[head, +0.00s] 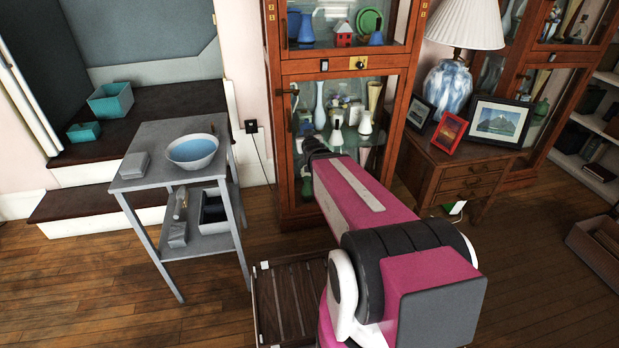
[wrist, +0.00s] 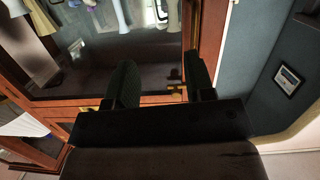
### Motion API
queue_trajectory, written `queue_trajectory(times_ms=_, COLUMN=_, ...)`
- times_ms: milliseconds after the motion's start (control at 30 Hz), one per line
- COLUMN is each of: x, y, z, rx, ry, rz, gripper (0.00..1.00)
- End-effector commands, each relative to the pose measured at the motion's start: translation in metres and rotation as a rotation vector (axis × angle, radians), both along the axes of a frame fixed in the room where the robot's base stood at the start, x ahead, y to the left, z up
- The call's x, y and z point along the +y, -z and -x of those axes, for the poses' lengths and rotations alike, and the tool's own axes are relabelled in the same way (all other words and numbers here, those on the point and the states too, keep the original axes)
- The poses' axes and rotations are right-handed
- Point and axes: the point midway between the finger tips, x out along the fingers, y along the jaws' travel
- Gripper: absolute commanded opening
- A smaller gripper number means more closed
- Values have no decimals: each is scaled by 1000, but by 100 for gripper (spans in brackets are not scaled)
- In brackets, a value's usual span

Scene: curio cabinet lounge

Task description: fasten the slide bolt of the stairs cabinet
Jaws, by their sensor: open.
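The wooden glass-fronted cabinet (head: 275,130) by the stairs stands at the centre of the head view. On the rail between its upper and lower glass are a brass fitting (head: 358,62) and a small dark fitting (head: 324,65); which part is the slide bolt, and its position, is too small to tell. A dark handle (head: 293,95) sits on the left lower frame. In the wrist view, turned upside down, my gripper (wrist: 160,85) is open and empty before the cabinet's rail. Small brass bits (wrist: 175,89) show by its fingers.
A grey side table (head: 150,132) with a blue bowl (head: 192,150) stands left of the cabinet. A wooden chest (head: 440,165) with framed pictures and a lamp (head: 449,85) stands close on the right. A slatted wooden item (head: 285,300) lies on the floor beside my arm.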

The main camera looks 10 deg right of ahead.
Motion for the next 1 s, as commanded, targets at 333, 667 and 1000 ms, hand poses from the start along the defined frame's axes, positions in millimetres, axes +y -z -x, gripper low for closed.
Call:
queue_trajectory(times_ms=333, x=2, y=42, z=23, rx=291, ry=18, rz=-14, gripper=49)
queue_trajectory(times_ms=667, x=5, y=76, z=56, rx=567, ry=31, rz=-30, gripper=49)
queue_trajectory(times_ms=1000, x=9, y=101, z=96, rx=827, ry=39, rz=-41, gripper=49)
